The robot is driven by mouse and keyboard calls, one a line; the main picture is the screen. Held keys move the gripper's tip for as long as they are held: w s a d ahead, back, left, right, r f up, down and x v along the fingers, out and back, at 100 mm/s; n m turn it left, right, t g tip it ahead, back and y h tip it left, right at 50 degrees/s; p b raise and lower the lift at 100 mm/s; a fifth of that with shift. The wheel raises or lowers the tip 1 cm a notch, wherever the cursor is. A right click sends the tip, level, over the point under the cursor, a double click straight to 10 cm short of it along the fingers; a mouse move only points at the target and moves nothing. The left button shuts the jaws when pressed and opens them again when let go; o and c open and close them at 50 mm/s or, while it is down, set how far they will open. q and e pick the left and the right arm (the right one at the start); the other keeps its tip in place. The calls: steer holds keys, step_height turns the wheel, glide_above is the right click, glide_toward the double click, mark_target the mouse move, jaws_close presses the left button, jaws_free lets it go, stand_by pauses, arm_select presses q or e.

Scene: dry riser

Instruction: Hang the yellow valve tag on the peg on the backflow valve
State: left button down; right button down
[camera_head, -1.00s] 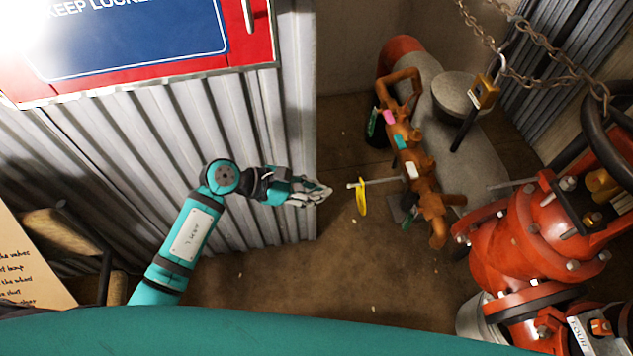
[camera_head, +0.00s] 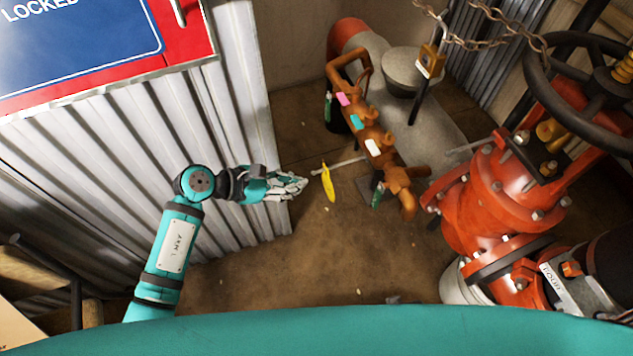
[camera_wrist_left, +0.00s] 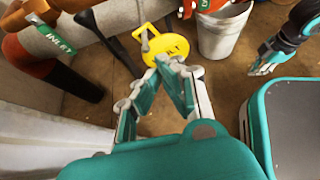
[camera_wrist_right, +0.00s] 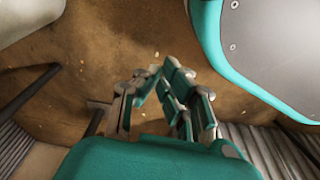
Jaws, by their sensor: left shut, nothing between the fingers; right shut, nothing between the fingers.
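The yellow valve tag (camera_head: 328,184) hangs on the thin pale peg (camera_head: 349,162) that sticks out left from the orange backflow valve (camera_head: 374,139). The peg's free end shows on the near side of the tag. My left gripper (camera_head: 303,184) is shut and empty, just left of the peg end, apart from the tag. In the left wrist view the tag (camera_wrist_left: 174,46) lies just beyond the left fingertips, its dark lettering partly visible. My right gripper (camera_wrist_right: 156,72) is shut and empty over the brown floor; it also shows in the left wrist view (camera_wrist_left: 260,66).
A corrugated metal wall (camera_head: 150,140) stands close behind my left arm. A large red valve (camera_head: 490,200) with a black handwheel (camera_head: 535,60) and a bucket (camera_wrist_left: 222,35) are at the right. A chain and padlock (camera_head: 431,62) hang at the back. The floor (camera_head: 330,265) in front is open.

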mark_target(326, 184)
arm_select(q)
steer(key=shift+w+d+f, duration=0.1)
steer(key=shift+d+f, duration=0.1)
steer(key=shift+d, duration=0.1)
arm_select(e)
steer(key=shift+w+r, duration=0.1)
steer(key=shift+r, duration=0.25)
arm_select(q)
steer(key=shift+d+f, duration=0.1)
steer(key=shift+d, duration=0.05)
arm_select(e)
steer(key=shift+r, duration=0.2)
